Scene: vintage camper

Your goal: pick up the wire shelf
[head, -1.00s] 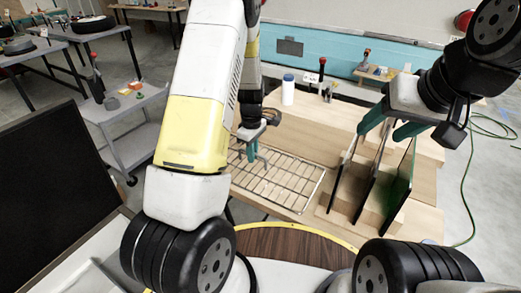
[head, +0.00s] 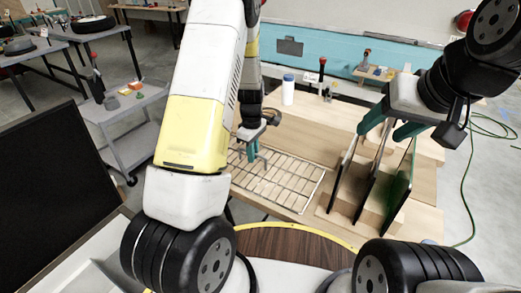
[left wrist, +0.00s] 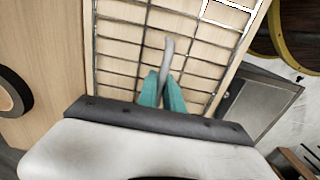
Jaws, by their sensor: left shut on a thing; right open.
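The wire shelf (head: 283,180) is a flat metal grid lying over the light wooden table top, in front of my body in the head view. In the left wrist view the shelf (left wrist: 128,49) stretches beyond the fingers. My left gripper (head: 250,155) is at the shelf's far left part, its teal fingers pointing down. Whether the shelf is clear of the table cannot be told. My right gripper (head: 391,131) is open and empty above upright dark panels.
The dark panels (head: 374,180) stand in a wooden rack (head: 340,208) right of the shelf. A white bottle with a blue cap (head: 288,90) stands behind on the table. A grey cart (head: 137,142) is at left. A green cable lies on the floor at right.

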